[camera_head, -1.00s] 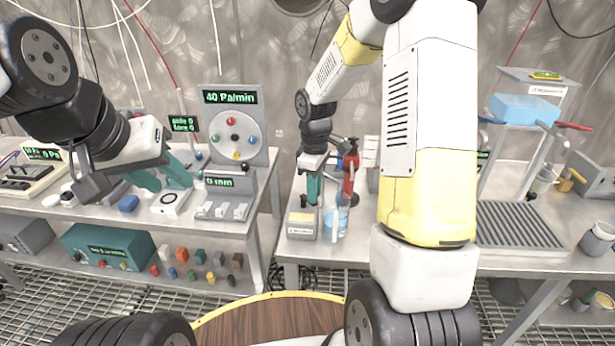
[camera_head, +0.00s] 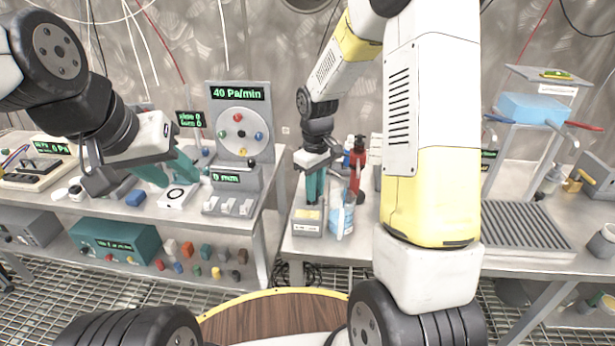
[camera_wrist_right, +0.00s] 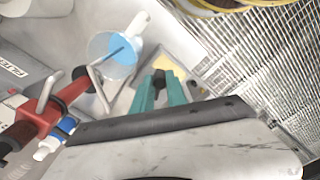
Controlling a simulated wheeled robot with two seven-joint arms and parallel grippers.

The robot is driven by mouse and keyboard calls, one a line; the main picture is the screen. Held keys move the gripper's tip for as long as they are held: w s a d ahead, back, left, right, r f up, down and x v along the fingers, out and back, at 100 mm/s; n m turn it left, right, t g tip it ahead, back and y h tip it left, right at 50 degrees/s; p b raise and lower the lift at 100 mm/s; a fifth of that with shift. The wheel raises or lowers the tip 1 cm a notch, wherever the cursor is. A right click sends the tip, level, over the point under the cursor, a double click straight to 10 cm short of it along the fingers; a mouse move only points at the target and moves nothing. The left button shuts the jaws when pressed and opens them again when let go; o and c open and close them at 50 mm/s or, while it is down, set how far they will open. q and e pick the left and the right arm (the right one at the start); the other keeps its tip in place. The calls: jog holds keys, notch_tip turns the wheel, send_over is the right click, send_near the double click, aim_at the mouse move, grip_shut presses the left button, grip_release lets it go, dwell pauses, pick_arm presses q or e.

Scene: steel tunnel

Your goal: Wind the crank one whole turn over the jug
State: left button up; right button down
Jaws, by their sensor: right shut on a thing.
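A red stand with dark parts (camera_head: 357,165) is on the middle table; in the right wrist view the red body (camera_wrist_right: 45,115) lies at the left. A clear jug with blue liquid (camera_head: 341,218) stands in front of it and shows in the wrist view (camera_wrist_right: 112,58). The crank's bent grey rod (camera_wrist_right: 101,94) shows between the red body and my fingers. My left gripper (camera_head: 172,178) is open and empty over the left table.
A grey box with a yellow top (camera_head: 306,222) stands below my right gripper, next to the jug. A white dial box (camera_head: 178,196) lies under my left gripper. A panel reading 40 Pa/min (camera_head: 238,125) stands between. A ribbed grey tray (camera_head: 516,225) is at right.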

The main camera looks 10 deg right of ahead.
jog(key=c, duration=1.3)
grip_release()
notch_tip(320, 180, up, 7)
jog(key=shift+r, duration=0.4)
